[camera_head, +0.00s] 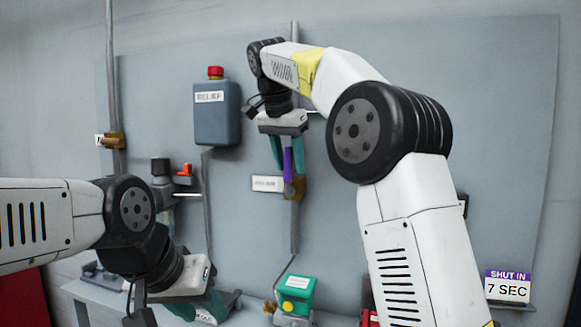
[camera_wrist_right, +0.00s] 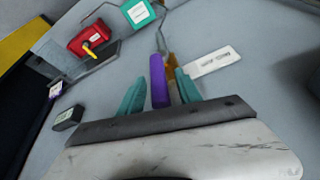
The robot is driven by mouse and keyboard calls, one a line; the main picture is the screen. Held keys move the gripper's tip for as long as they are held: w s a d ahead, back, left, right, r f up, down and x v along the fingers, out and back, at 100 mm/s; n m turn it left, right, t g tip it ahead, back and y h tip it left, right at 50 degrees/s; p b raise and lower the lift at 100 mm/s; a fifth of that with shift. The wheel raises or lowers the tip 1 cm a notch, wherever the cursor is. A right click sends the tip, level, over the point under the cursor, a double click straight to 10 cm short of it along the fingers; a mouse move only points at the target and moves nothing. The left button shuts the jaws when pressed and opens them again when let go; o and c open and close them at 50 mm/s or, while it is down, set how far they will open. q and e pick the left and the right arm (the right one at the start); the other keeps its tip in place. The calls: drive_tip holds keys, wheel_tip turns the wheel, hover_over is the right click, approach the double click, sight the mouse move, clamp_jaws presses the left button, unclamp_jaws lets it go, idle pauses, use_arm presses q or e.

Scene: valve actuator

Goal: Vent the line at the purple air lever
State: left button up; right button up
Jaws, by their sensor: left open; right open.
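The purple air lever (camera_head: 288,165) stands upright on the vertical pipe in the middle of the grey panel, with an orange-brown valve body (camera_head: 294,188) at its lower end. My right gripper (camera_head: 287,155) reaches down over it from above, its teal fingers on either side. In the right wrist view the purple lever (camera_wrist_right: 159,81) lies between the open fingers of my right gripper (camera_wrist_right: 160,88), with a gap to the left finger and a smaller one to the right. My left gripper (camera_head: 205,308) is low at the left, open, its fingers partly hidden.
A grey box labelled RELIEF (camera_head: 217,112) with a red button hangs left of the lever. A white label plate (camera_head: 267,184) sits beside the valve. A green box (camera_head: 297,294) with a yellow button stands below. A sign (camera_head: 508,287) reads "SHUT IN 7 SEC".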

drive_tip(key=shift+w+d+f, duration=0.1)
drive_tip(key=shift+w+f, duration=0.1)
drive_tip(key=shift+f, duration=0.45)
clamp_jaws()
idle(1.0)
